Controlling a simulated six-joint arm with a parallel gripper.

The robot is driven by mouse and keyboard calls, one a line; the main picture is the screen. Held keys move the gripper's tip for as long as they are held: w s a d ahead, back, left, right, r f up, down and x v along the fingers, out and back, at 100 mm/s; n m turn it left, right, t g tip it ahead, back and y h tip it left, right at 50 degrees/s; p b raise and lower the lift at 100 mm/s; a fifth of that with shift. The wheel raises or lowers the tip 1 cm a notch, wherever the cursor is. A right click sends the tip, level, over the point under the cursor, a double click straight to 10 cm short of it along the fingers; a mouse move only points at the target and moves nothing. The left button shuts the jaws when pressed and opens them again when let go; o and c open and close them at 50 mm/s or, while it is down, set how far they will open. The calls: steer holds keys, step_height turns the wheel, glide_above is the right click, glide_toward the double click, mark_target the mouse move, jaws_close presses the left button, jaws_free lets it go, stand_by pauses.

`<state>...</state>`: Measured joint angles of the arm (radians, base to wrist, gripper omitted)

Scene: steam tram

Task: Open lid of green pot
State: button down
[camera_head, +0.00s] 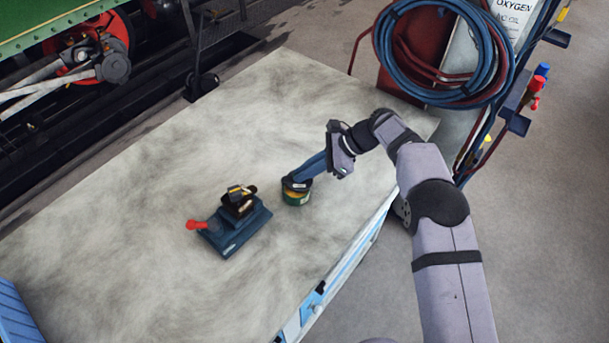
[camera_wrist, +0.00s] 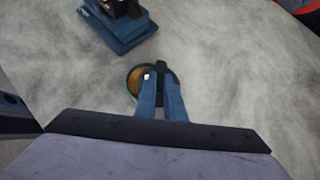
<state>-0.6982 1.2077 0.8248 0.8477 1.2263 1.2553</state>
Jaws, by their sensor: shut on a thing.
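The green pot (camera_head: 297,198) stands on the pale worktop, right of a blue device. Its dark lid (camera_head: 297,184) sits tilted over the top, and a yellowish-orange inside shows beside it. In the wrist view the pot (camera_wrist: 133,83) shows a green rim and orange contents, with the dark lid (camera_wrist: 163,69) at its right side. My gripper (camera_head: 300,178) comes down from the upper right, with its blue fingers close together on the lid. The fingers (camera_wrist: 160,100) also show in the wrist view and hide part of the lid and pot.
A blue device with a red handle (camera_head: 235,225) stands left of the pot. Coiled blue and red hoses (camera_head: 443,50) hang by a cylinder cart beyond the worktop's right end.

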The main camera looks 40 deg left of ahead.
steer(key=shift+w+a+r+n+g+h+b, duration=0.1)
steer(key=shift+w+a+n+g+h+b, duration=0.15)
steer(key=shift+n+b, duration=0.6)
stand_by(0.3)
steer(key=c, duration=1.8)
jaws_free()
steer(key=shift+m, duration=0.25)
steer(key=shift+c, duration=0.2)
steer(key=shift+r+b, duration=0.45)
steer(key=shift+r, duration=0.25)
step_height(320, 180, up, 9)
steer(key=p, duration=0.3)
steer(key=shift+f, duration=0.2)
steer(key=shift+s, duration=0.1)
